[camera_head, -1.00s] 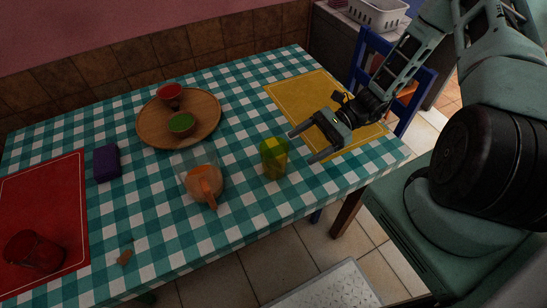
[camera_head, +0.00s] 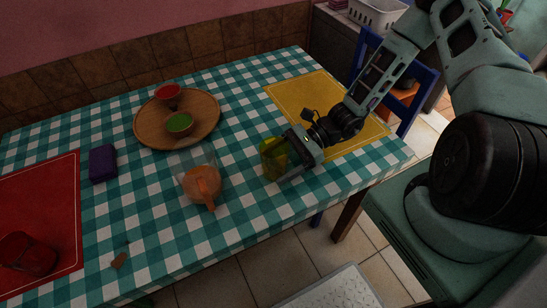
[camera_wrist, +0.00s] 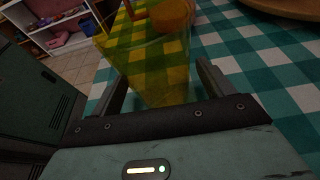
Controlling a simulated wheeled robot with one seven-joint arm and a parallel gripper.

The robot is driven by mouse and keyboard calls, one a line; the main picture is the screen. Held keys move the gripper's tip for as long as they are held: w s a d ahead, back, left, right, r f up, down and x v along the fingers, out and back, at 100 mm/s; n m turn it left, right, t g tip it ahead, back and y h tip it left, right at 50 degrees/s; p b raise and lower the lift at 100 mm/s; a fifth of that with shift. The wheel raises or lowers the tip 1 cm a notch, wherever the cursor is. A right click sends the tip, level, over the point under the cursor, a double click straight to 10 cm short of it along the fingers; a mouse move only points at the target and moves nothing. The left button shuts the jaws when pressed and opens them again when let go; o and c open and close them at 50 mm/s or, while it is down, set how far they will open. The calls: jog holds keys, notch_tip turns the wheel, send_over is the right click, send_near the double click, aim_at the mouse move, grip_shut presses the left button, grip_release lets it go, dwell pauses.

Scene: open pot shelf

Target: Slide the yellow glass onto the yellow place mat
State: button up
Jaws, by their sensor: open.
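The yellow glass (camera_head: 271,160) is see-through and stands upright on the checkered tablecloth near the front right of the table. The yellow place mat (camera_head: 297,96) lies to its right and farther back. My gripper (camera_head: 288,160) is open, low over the cloth, with its fingers on either side of the glass. In the wrist view the glass (camera_wrist: 150,65) stands between the two fingers of my gripper (camera_wrist: 162,88). A gap shows beside the right finger; whether the left finger touches the glass I cannot tell.
A purple box (camera_head: 102,163) and a red mat (camera_head: 50,190) with a red glass (camera_head: 28,254) are farther left.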

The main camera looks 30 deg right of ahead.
jog(key=c, duration=0.7)
jog(key=shift+w+d+p, duration=0.15)
jog(key=shift+d+p, duration=0.05)
jog(key=shift+d, duration=2.45)
jog(key=shift+w+d+p, duration=0.1)
jog(key=shift+d+p, duration=0.05)
jog(key=shift+d, duration=2.45)
jog(key=shift+w+d+b, duration=0.15)
jog(key=shift+d+b, duration=0.1)
jog(key=shift+d, duration=2.4)
jog(key=shift+w+d+b, duration=0.1)
jog(key=shift+d+b, duration=0.15)
jog(key=shift+d, duration=2.35)
jog(key=o, duration=0.8)
jog(key=shift+o, duration=0.2)
jog(key=b+v, duration=0.3)
jog(key=v, duration=1.4)
jog(key=shift+d+r, duration=0.1)
jog(key=shift+d, duration=0.1)
